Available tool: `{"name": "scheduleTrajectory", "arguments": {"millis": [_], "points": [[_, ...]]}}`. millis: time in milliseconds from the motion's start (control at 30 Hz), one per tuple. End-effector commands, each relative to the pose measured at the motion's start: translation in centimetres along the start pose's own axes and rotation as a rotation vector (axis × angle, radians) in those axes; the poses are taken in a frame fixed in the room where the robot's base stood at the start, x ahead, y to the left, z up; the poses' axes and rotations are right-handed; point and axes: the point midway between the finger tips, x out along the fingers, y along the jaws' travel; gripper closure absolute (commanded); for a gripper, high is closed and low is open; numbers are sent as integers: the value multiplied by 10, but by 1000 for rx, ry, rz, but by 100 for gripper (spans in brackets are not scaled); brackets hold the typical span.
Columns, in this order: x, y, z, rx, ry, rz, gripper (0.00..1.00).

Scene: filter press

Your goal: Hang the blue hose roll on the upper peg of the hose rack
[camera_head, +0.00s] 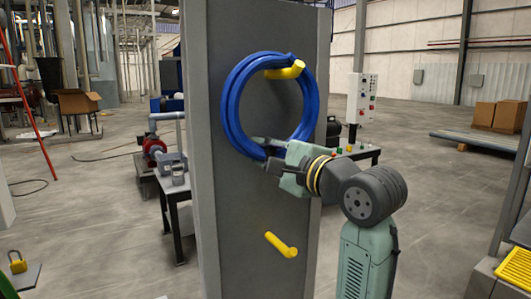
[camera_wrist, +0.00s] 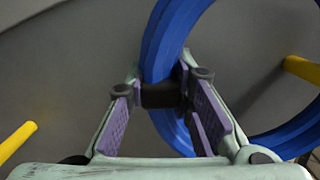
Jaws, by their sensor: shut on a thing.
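The blue hose roll (camera_head: 232,105) is an upright ring against the grey face of the hose rack (camera_head: 252,200). The yellow upper peg (camera_head: 287,70) shows inside the ring's opening, close under its top. I cannot tell whether the roll's weight rests on it. The yellow lower peg (camera_head: 281,245) is bare, below the roll. My gripper (camera_head: 266,152) is shut on the bottom of the ring. In the wrist view, the purple finger pads stand on either side of the blue hose (camera_wrist: 172,45), with the upper peg (camera_wrist: 302,70) at right and the lower peg (camera_wrist: 17,138) at left.
A white control box (camera_head: 362,97) stands behind at right. A yellow padlock (camera_head: 17,262) lies at lower left. The floor to the right of the rack is partly open.

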Motion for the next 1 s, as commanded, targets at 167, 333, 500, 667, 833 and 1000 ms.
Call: {"name": "scheduleTrajectory", "arguments": {"millis": [167, 333, 500, 667, 833, 1000], "points": [[0, -1, 1, -2, -1, -3, 100], [-1, -1, 1, -2, -1, -3, 76], [0, -1, 1, -2, 0, -3, 65], [0, -1, 0, -1, 0, -2, 55], [0, 0, 0, -1, 0, -1, 55], [-4, 0, -1, 1, 1, 1, 55]]}}
